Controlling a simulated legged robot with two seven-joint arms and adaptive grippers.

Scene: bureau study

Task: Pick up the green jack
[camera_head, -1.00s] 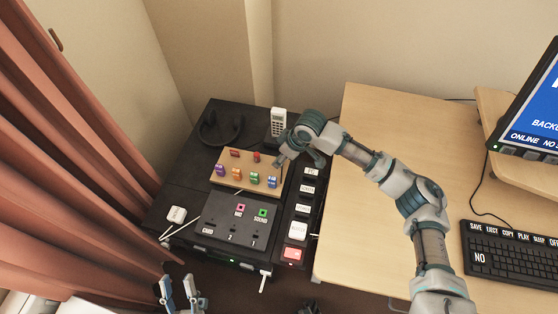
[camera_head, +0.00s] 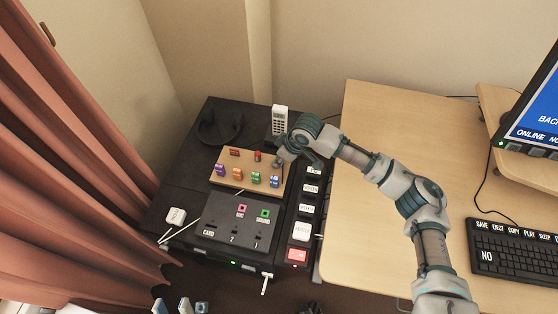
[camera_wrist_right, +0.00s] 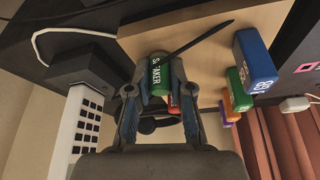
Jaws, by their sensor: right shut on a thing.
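The green jack (camera_wrist_right: 160,74), a small green cylinder with white lettering ending in "AKER", sits between the fingertips of my right gripper (camera_wrist_right: 158,90) in the right wrist view. The gripper is shut on it, at the edge of the wooden board. In the head view my right gripper (camera_head: 281,160) is at the right end of that board, and the jack cannot be made out there. My left gripper (camera_head: 180,306) is at the bottom edge, partly cut off, away from the board; its fingers look apart.
The wooden board (camera_head: 225,180) carries several coloured blocks, including a blue one (camera_wrist_right: 254,54) and a green one (camera_wrist_right: 237,90). A thin dark rod (camera_wrist_right: 205,36) lies across it. A white phone (camera_head: 279,119) stands behind. The panel with pink and green sockets (camera_head: 240,225) is in front.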

